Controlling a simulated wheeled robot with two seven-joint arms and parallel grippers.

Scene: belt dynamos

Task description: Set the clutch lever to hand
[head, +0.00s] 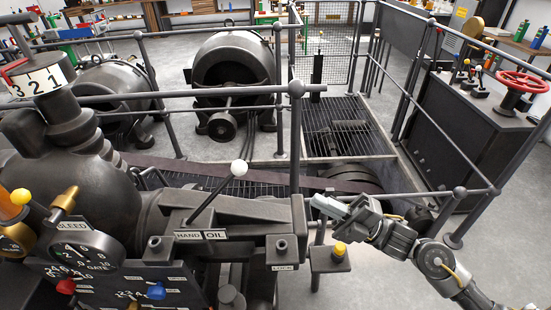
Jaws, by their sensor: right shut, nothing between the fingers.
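A lever with a white ball knob (238,168) rises from the dark machine housing in the lower middle. Its thin dark rod leans up to the right from a base just above two small plates. The left plate reads HAND (188,236) and the right one OIL (215,235). No plate reading "clutch" can be made out. My right gripper (322,206) is shut and empty, to the right of the lever and apart from it, just beyond the right end of the housing. My left gripper is not in view.
Railings (295,130) run behind the lever and on the right. A yellow-knobbed post (339,249) stands below my right gripper. A LOCK plate (282,267) is on the housing. A panel with gauges (75,252) fills the lower left. A red handwheel (522,82) tops the right cabinet.

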